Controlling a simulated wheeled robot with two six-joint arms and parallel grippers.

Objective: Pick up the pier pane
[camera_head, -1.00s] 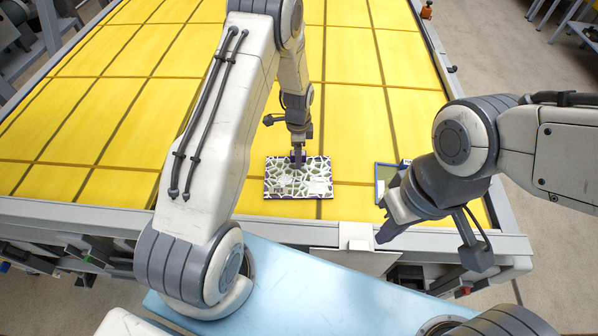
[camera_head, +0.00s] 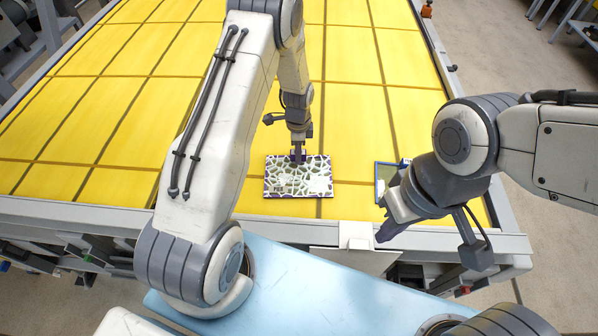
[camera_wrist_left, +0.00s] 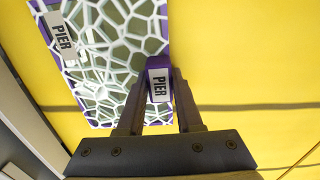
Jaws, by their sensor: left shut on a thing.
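The pier pane (camera_head: 283,188) lies flat on the yellow table top, a rectangular panel with white web pattern over green and a purple edge. The left wrist view shows it closer (camera_wrist_left: 105,45), with a white PIER label at its upper left. My left gripper (camera_head: 298,158) points down over the pane's far edge. Whether the block touches or joins the pane is not clear. My right gripper (camera_head: 384,220) hangs open and empty near the table's front edge.
A second, blue-framed pane (camera_head: 387,172) lies to the right, partly hidden by my right gripper. The yellow table (camera_head: 120,110) has dark grid lines and a grey front rail (camera_head: 90,217). Its far part is clear.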

